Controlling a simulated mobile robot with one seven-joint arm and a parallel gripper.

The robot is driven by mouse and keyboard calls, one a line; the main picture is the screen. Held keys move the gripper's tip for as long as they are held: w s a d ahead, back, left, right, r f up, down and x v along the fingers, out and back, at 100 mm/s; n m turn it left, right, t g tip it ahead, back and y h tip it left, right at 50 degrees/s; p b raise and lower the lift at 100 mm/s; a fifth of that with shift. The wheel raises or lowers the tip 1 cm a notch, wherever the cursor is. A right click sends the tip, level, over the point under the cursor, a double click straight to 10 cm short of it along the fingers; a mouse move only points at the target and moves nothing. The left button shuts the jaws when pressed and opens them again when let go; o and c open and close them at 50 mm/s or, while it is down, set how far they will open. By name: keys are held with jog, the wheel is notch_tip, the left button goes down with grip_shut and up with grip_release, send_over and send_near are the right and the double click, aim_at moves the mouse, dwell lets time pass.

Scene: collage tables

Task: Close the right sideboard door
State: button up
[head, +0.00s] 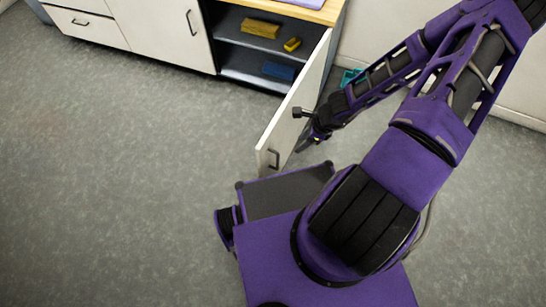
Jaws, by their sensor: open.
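The right sideboard door (300,98) is white with a dark handle (273,159) near its free edge. It stands wide open, swung out from the sideboard (332,12) into the room. My gripper (309,138) is at the right side of the door, low and close to its outer part. The fingers are small and dark and partly hidden, and I cannot tell whether they touch the door. They hold nothing that I can see.
Inside the open compartment are yellow items (261,28) and a blue item (279,71). The left door (165,30) is shut. A teal object (350,77) lies on the floor behind my arm. The grey floor (110,170) at left is clear.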

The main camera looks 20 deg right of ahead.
aim_at(278, 159)
jog(key=b+x, duration=0.1)
jog(key=x, duration=0.4)
jog(key=b+x, duration=0.1)
jog(key=x, duration=0.5)
jog(key=a+b+x, duration=0.1)
jog(key=x, duration=0.5)
jog(key=shift+w+a+b, duration=0.1)
jog(key=shift+a+b, duration=0.05)
jog(key=shift+b, duration=0.15)
jog(key=shift+c, duration=0.3)
grip_shut()
dwell(0.5)
